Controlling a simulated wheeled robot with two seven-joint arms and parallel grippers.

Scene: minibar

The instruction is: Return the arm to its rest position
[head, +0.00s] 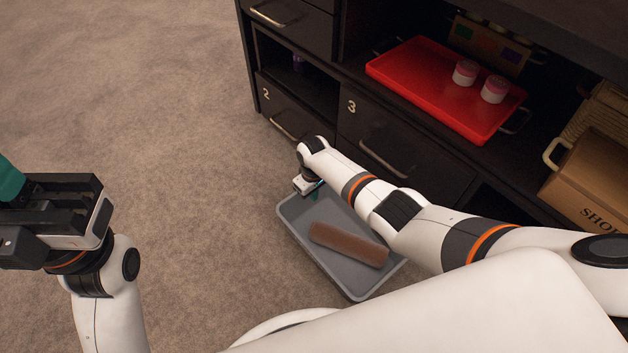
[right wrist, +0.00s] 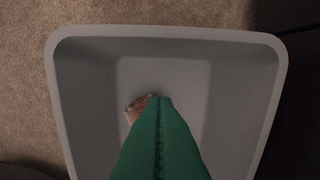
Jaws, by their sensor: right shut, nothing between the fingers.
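My right arm reaches across the head view, and its gripper (head: 317,194) points down over the far left end of a grey bin (head: 355,292). In the right wrist view its green fingers (right wrist: 157,100) are together with nothing between them, above the bin (right wrist: 170,33). My left gripper (head: 12,182) is at the left edge of the head view, with its teal fingers partly cut off, so its opening cannot be told. A brown bar (head: 348,244) lies in the bin. In the right wrist view one end of it (right wrist: 134,110) shows beside the fingers.
The dark cabinet (head: 290,75) stands behind the bin, with drawers numbered 2 and 3. A red tray (head: 425,80) on it holds two pink-and-white containers (head: 465,72). A cardboard box (head: 590,180) is at the right. Carpet at left is clear.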

